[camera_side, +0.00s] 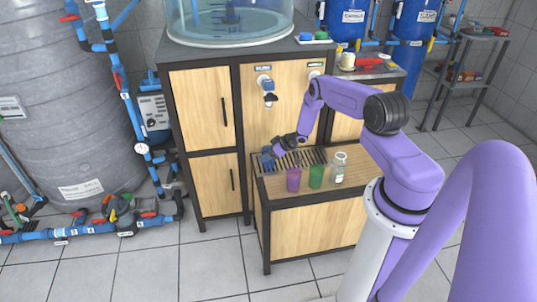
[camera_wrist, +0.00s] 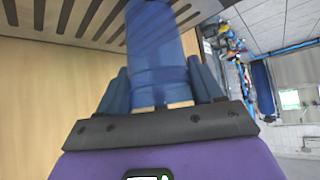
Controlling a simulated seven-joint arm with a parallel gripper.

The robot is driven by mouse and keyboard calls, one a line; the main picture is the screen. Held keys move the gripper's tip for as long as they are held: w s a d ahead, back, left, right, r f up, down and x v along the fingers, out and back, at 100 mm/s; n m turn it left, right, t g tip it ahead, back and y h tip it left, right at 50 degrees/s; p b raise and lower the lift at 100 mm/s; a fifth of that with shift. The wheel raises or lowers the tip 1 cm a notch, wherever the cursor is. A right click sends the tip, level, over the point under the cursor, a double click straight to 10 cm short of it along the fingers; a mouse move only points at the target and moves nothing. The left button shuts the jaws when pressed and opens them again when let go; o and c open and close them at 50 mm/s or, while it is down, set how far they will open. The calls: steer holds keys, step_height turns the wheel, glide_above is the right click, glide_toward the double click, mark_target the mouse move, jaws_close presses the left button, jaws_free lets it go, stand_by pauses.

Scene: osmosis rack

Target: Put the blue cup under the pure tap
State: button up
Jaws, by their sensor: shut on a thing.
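The blue cup (camera_side: 267,156) is at the left end of the slotted drip grate, below and roughly in line with the left tap (camera_side: 268,88). My gripper (camera_side: 274,153) is shut on it from the right. In the wrist view the blue cup (camera_wrist: 155,55) fills the space between the blue fingers (camera_wrist: 158,92), with the grate (camera_wrist: 80,18) behind it. The right tap (camera_side: 314,75) is partly hidden by my arm. Small labels sit above both taps, too small to read. I cannot tell whether the cup touches the grate.
A purple cup (camera_side: 293,179), a green cup (camera_side: 316,177) and a glass jar (camera_side: 339,168) stand in a row on the low wooden counter (camera_side: 275,190), close to my gripper and in front of the grate (camera_side: 308,157). The cabinet front (camera_side: 256,125) rises behind the grate.

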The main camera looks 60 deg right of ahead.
steer(key=shift+f, duration=0.1)
steer(key=o, duration=1)
steer(key=shift+r, duration=0.2)
steer(key=v, duration=1.2)
steer(key=shift+f, duration=0.1)
